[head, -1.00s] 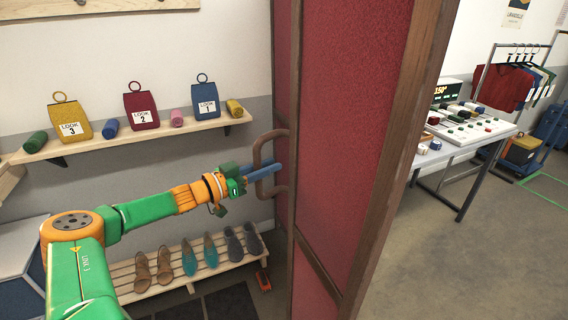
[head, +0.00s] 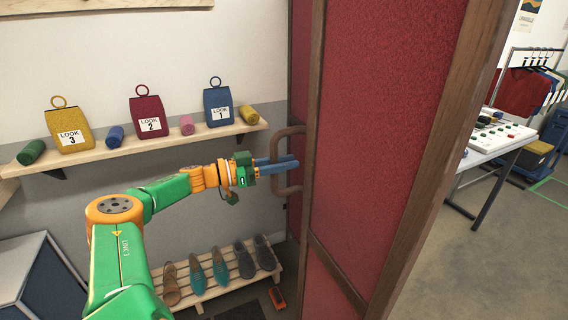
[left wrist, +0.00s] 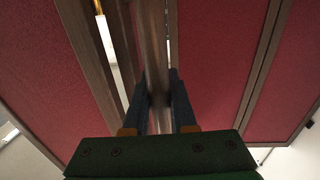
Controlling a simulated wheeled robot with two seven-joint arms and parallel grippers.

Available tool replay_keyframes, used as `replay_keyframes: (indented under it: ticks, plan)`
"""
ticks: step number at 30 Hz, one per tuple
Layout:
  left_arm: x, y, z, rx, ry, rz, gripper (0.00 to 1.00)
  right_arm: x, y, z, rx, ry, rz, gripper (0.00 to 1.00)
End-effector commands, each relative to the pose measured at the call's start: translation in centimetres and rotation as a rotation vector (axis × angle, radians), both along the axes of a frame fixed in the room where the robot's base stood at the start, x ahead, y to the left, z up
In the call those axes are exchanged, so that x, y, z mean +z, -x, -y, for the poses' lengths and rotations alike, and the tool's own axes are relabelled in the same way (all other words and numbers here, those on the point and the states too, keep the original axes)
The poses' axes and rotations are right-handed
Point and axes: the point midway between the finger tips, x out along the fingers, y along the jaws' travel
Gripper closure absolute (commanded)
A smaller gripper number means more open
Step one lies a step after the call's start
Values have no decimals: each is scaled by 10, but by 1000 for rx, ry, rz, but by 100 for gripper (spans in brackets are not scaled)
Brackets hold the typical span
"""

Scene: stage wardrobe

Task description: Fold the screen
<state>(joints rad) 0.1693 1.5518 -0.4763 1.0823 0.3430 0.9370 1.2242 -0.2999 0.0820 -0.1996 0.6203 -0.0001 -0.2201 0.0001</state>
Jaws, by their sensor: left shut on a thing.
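The folding screen (head: 388,130) has red panels in brown wooden frames and stands upright, its panels at an angle to each other. A brown loop handle (head: 292,190) sticks out from its left edge. My left gripper (head: 284,164) has its blue fingers at this handle. In the left wrist view the left gripper (left wrist: 160,108) is shut on the handle bar (left wrist: 154,60), with one finger on each side. The red screen panels (left wrist: 228,55) spread to both sides there. My right gripper does not show.
A wall shelf (head: 130,145) with numbered bags and small coloured rolls is behind my left arm. A low shoe rack (head: 225,272) stands on the floor below. A table (head: 494,140) and a clothes rack (head: 530,75) are at the right. Floor (head: 490,270) right of the screen is clear.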

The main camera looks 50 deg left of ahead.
Motion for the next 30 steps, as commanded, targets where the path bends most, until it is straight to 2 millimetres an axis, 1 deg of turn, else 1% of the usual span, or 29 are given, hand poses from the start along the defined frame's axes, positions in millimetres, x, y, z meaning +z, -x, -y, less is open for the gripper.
replay_keyframes:
  ticks: [4, 5, 6, 7, 8, 16, 19, 23, 28, 30]
  plan:
    - [-2, 0, 1, -1, -2, -4, 100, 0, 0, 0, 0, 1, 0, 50]
    - [-2, 0, 1, -1, -2, -4, 67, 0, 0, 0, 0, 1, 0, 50]
    - [-1, 0, 1, -1, -2, -4, 56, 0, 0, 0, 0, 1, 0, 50]
    - [-1, 0, 1, -1, -1, -3, 48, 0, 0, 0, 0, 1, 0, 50]
    - [-1, 0, 0, -1, -1, -3, 45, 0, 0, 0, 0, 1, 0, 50]
    - [-1, 0, 0, -1, -1, -2, 45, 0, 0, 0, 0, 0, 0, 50]
    - [-2, 5, -1, -4, 0, -9, 45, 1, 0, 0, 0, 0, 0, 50]
    - [-2, 18, -7, -4, -2, -13, 45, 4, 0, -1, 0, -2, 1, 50]
    - [1, 41, -18, 1, -4, -7, 45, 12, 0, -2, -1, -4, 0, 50]
    - [-1, 50, -22, -1, -2, -6, 45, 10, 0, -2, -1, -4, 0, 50]
